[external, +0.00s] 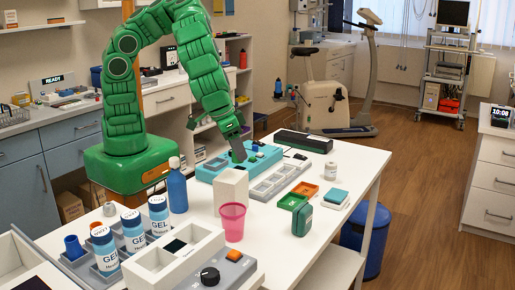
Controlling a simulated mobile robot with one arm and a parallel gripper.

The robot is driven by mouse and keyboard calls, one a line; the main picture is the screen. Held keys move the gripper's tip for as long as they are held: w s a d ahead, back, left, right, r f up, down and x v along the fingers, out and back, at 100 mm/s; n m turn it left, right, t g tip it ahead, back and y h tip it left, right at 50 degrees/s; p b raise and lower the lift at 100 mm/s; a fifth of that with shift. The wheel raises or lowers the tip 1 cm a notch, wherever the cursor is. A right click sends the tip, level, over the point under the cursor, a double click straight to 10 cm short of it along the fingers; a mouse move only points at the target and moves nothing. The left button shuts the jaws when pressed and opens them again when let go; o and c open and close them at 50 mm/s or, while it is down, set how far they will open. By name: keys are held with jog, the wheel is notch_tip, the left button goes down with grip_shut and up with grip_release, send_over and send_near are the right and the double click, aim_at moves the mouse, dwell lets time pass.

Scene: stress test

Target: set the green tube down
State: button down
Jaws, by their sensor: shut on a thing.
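My green arm reaches down from the left, and my gripper (241,158) is low over the teal rack (209,169) on the white table. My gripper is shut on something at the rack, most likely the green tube. The tube itself is too small or too hidden behind the fingers to make out. I cannot tell whether it is in a hole of the rack, touching it or just above it.
A white box (232,190) and a pink cup (232,222) stand in front of the rack, with a blue bottle (177,188) to the left. A grey-white tray (277,181) and a black box (304,141) lie close on the right.

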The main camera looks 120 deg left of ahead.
jog(key=s+a+f+n+g, duration=0.1)
jog(key=s+a+n, duration=0.15)
jog(key=a, duration=1.05)
jog(key=s+a+f+n+g+y, duration=0.1)
jog(key=a+n, duration=0.2)
jog(key=a, duration=1)
jog(key=s+a+f+n+g, duration=0.1)
jog(key=s+a+n, duration=0.15)
jog(key=a, duration=1.05)
jog(key=shift+w+a+f, duration=1.35)
jog(key=shift+w+f, duration=0.35)
jog(key=shift+w, duration=0.25)
jog(key=shift+w+a+f, duration=1.4)
jog(key=shift+w+f, duration=0.35)
jog(key=shift+w, duration=0.25)
jog(key=shift+w+a+f, duration=1.35)
jog(key=shift+w+f, duration=0.35)
jog(key=shift+w, duration=0.25)
jog(key=shift+f, duration=1.55)
jog(key=shift+w, duration=0.1)
jog(key=c, duration=0.8)
grip_release()
jog(key=shift+f, duration=0.1)
